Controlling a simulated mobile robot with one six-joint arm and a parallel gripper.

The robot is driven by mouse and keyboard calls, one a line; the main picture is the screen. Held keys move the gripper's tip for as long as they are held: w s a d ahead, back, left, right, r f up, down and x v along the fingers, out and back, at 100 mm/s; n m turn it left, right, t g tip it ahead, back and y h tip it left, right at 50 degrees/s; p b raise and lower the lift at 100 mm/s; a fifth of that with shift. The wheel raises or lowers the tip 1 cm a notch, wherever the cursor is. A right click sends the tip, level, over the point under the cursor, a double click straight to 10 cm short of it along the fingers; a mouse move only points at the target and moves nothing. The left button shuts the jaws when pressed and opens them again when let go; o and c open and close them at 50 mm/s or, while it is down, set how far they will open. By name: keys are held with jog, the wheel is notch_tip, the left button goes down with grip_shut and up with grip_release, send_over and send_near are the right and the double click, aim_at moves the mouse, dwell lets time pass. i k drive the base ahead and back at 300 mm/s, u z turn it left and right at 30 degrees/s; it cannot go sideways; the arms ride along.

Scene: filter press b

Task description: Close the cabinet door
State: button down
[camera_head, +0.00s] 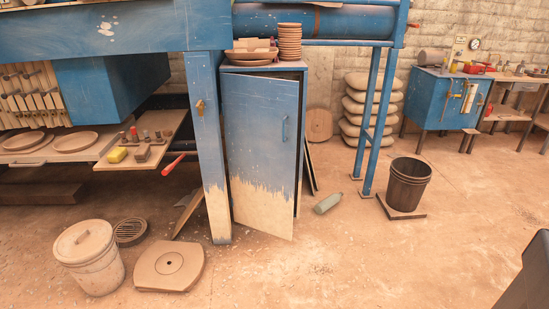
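The cabinet (264,68) stands beside a blue post, under the big blue machine. Its blue door (258,130) has bare, worn paint along the bottom. The door stands slightly ajar, with its right edge swung out toward me and a dark gap along that side. A vertical blue handle (284,130) is on the door's right part, at upper-middle height. The inside of the cabinet is hidden. My gripper is not in view.
Brown bowls (290,45) and plates sit on the cabinet. Floor before the door is mostly clear.

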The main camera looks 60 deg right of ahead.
aim_at(260, 114)
jog(key=i, duration=0.95)
jog(key=z, duration=0.05)
